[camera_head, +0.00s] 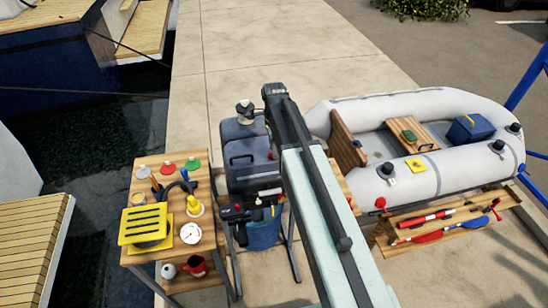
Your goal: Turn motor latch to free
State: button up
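A dark grey-blue outboard motor (240,130) stands upright on a stand in the middle of the head view, just left of my arm. Low on its front is a black fitting (238,212) with small red and yellow parts. I cannot tell which of these small parts is the latch or how it is set. My arm reaches up the picture beside the motor and covers its right side. I cannot make out my gripper's fingers.
A wooden table (140,192) at left holds a yellow slatted item (146,224), a gauge (190,233) and coloured discs. A blue bucket (264,232) stands below the motor. A grey inflatable boat (455,165) lies at right, with paddles (440,230) on a shelf before it.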

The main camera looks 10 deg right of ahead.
jog(key=shift+f, duration=0.65)
jog(key=shift+r, duration=0.15)
